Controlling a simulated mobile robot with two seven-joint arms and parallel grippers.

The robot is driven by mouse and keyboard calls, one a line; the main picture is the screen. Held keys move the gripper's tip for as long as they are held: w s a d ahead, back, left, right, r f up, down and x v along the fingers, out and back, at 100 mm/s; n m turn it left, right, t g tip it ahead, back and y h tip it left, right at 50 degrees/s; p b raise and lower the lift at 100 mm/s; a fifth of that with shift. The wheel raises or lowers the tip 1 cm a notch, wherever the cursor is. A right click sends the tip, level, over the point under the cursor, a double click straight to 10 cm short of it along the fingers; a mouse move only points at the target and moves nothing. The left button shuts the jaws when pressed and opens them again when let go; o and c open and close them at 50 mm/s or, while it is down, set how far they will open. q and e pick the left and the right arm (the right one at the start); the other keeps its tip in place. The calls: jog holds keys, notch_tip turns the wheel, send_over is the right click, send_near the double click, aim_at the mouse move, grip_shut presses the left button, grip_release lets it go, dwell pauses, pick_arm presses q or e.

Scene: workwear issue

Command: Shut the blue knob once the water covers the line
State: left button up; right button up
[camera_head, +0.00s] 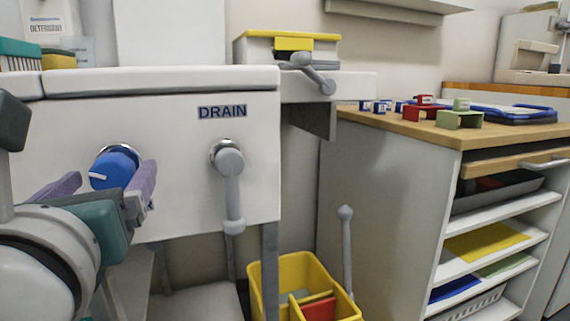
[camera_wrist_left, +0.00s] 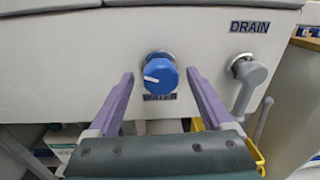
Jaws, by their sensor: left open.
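The blue knob (camera_head: 113,168) is on the white front panel of the sink unit (camera_head: 190,120). Its white pointer mark points left. In the left wrist view the knob (camera_wrist_left: 160,74) sits above the word WATER. My left gripper (camera_head: 108,180) is open, with one purple finger on each side of the knob. The wrist view shows a gap between the knob and each finger (camera_wrist_left: 159,84). I cannot tell how far the fingertips reach along the knob's depth. The inside of the basin, the water and the line are not in view. My right gripper is not in view.
A grey drain lever (camera_head: 232,185) hangs down right of the knob, under the word DRAIN. A yellow divided bucket (camera_head: 256,290) stands on the floor below. A wood-topped cabinet (camera_head: 385,127) with small coloured blocks is at the right.

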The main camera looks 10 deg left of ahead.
pick_arm(q)
grip_shut()
dwell(0.8)
